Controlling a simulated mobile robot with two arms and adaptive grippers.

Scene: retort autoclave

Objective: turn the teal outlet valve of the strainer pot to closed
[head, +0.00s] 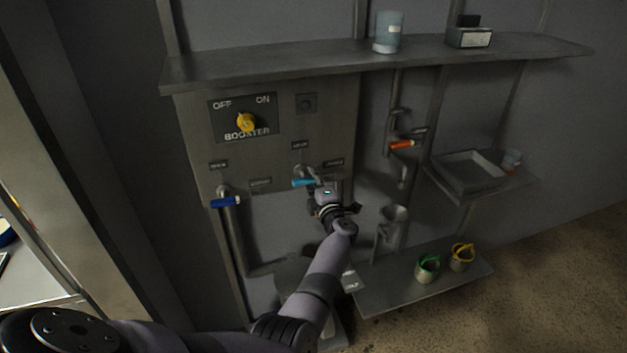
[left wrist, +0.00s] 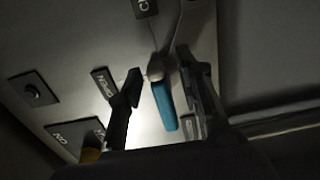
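The teal valve handle (head: 302,183) is on the lower right of the grey wall panel and points left from its pivot. In the left wrist view the teal handle (left wrist: 165,106) lies between the two dark fingers of my left gripper (left wrist: 160,82). The fingers are apart, one on each side of the handle, with a visible gap on the left; contact on the right is unclear. In the head view my left gripper (head: 319,183) is at the handle's right end. An OPEN label (left wrist: 103,83) is beside the left finger. My right gripper is not in view.
A dark blue handle (head: 226,202) is to the left on a pipe. The yellow BOOSTER knob (head: 246,122) is above. An orange handle (head: 401,145) is to the right. A shelf (head: 300,62) overhangs the panel.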

